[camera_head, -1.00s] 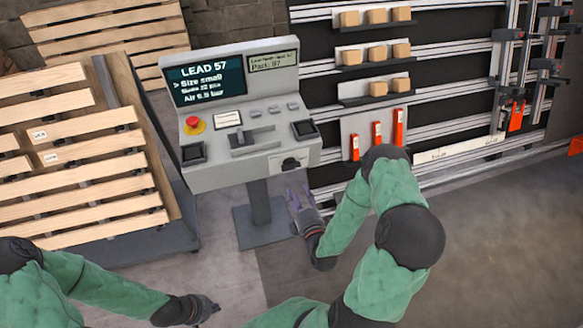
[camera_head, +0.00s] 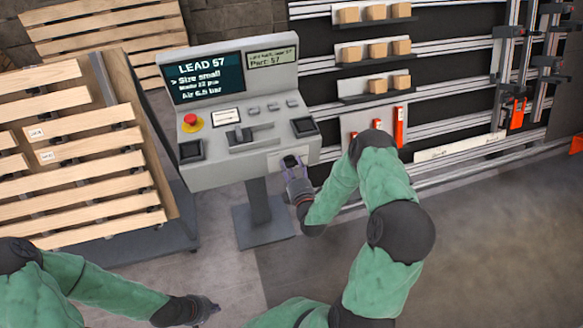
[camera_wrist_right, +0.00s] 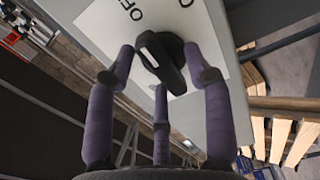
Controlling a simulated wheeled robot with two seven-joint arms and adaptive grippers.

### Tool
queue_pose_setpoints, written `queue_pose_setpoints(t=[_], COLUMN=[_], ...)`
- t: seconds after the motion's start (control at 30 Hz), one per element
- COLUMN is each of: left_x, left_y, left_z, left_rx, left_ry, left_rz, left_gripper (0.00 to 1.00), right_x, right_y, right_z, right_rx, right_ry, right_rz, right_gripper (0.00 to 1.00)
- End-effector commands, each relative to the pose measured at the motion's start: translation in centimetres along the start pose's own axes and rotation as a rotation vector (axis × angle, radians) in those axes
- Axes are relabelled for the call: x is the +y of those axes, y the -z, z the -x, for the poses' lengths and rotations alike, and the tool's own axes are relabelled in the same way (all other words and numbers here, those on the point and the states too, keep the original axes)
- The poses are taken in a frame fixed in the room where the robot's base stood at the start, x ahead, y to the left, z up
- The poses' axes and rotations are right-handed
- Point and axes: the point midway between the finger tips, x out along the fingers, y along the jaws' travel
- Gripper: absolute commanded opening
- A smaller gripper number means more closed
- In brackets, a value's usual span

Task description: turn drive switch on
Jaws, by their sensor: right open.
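The drive switch (camera_wrist_right: 165,62) is a black rotary knob on a white plate (camera_wrist_right: 110,22) on the console's front face. In the right wrist view the plate carries printed letters, partly cut off, that look like "OFF". My right gripper (camera_head: 292,168) is at the switch in the head view and hides most of it. In the right wrist view the purple fingers of my right gripper (camera_wrist_right: 165,75) are spread around the knob, open; I cannot tell whether any finger touches it. My left gripper (camera_head: 210,308) is low at the left, far from the console; its fingers are too small to read.
The grey console (camera_head: 235,172) stands on a post, with a screen (camera_head: 205,78), a red emergency button (camera_head: 190,120) and a lever (camera_head: 240,135). A slatted pallet stack (camera_head: 85,180) is at the left. A rail rack with wooden blocks (camera_head: 378,50) is behind at right.

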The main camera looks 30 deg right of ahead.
Motion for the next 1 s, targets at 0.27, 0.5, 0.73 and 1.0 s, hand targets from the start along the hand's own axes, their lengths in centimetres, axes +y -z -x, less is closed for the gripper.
queue_pose_setpoints(t=[0.27,0.5,0.73,1.0], left_x=[0.00,0.00,-0.02,-0.20], left_y=[0.01,0.01,0.00,0.02], left_z=[0.00,-0.01,-0.06,-0.56], left_rx=[0.000,0.000,0.000,0.000], left_ry=[0.000,0.000,0.000,0.000], left_rz=[0.000,0.000,0.000,0.000], left_gripper=[0.00,0.00,0.00,0.00], right_x=[0.02,0.01,-0.02,-0.11], right_y=[-0.01,0.00,-0.01,-0.06], right_z=[-0.18,-0.16,-0.15,-0.15], right_rx=[0.000,0.000,0.000,0.000], right_ry=[0.000,0.000,0.001,0.001], right_rz=[0.000,0.000,-0.009,-0.106], right_gripper=[0.52,0.00,0.00,0.00])
